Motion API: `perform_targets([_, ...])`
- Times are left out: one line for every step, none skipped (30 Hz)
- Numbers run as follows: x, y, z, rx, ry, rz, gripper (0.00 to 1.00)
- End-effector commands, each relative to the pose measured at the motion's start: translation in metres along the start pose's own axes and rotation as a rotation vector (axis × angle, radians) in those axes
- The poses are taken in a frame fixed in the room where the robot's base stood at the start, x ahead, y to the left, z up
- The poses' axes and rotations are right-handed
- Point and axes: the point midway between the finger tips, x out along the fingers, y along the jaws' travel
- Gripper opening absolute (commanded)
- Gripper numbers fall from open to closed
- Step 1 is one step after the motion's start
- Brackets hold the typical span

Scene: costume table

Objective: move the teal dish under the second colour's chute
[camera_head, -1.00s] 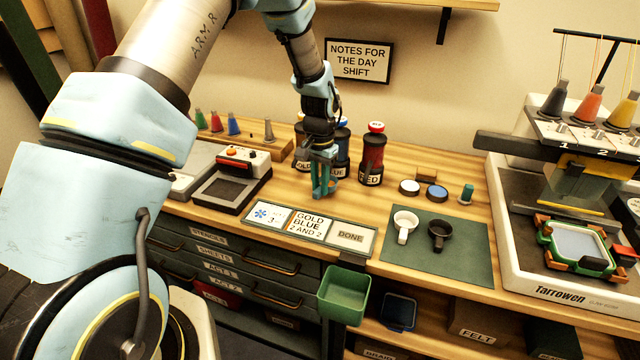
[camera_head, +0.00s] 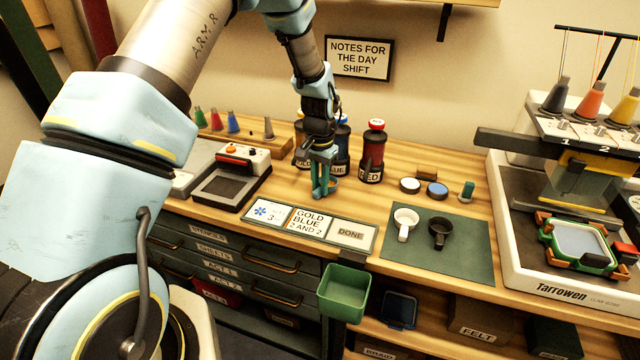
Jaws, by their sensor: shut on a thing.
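My gripper (camera_head: 323,187) is low over the table in front of the bottle-like dispensers, shut on the teal dish (camera_head: 333,184). The dish is small and mostly hidden by the teal fingers; I cannot tell whether it touches the table. Just behind my gripper stands the blue dispenser (camera_head: 342,166), partly covered by it. The gold dispenser (camera_head: 301,164) is to its left, also partly hidden. The red dispenser (camera_head: 373,152) is to the right, in full view. A card (camera_head: 311,222) on the front strip reads "GOLD BLUE 2 AND 2".
A green mat (camera_head: 465,262) holds a white scoop (camera_head: 404,221) and a black scoop (camera_head: 439,231). Two round pots (camera_head: 410,186) and a small teal-topped piece (camera_head: 467,189) stand behind it. An embroidery machine (camera_head: 545,285) is at right, a press (camera_head: 228,180) at left.

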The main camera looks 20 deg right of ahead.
Motion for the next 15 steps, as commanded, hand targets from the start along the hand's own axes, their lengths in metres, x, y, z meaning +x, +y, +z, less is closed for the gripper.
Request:
perform_targets([0.0010, 0.0000, -0.0001, 0.000, 0.000, 0.000, 0.00])
perform_targets([0.0014, 0.0000, -0.0001, 0.000, 0.000, 0.000, 0.00])
perform_targets([0.0018, 0.0000, -0.0001, 0.000, 0.000, 0.000, 0.00])
perform_targets([0.0021, 0.0000, -0.0001, 0.000, 0.000, 0.000, 0.00])
perform_targets([0.0025, -0.0001, -0.0001, 0.000, 0.000, 0.000, 0.00])
perform_targets([0.0030, 0.0000, -0.0001, 0.000, 0.000, 0.000, 0.00])
perform_targets([0.0033, 0.0000, -0.0001, 0.000, 0.000, 0.000, 0.00])
perform_targets([0.0030, 0.0000, -0.0001, 0.000, 0.000, 0.000, 0.23])
perform_targets([0.0027, 0.0000, -0.0002, 0.000, 0.000, 0.000, 0.28])
perform_targets([0.0027, 0.0000, -0.0001, 0.000, 0.000, 0.000, 0.31])
perform_targets([0.0027, 0.0000, -0.0001, 0.000, 0.000, 0.000, 0.35])
perform_targets([0.0027, 0.0000, -0.0001, 0.000, 0.000, 0.000, 0.39])
perform_targets([0.0027, 0.0000, -0.0001, 0.000, 0.000, 0.000, 0.42])
perform_targets([0.0027, 0.0000, -0.0001, 0.000, 0.000, 0.000, 0.46])
perform_targets([0.0027, 0.0000, -0.0001, 0.000, 0.000, 0.000, 0.50])
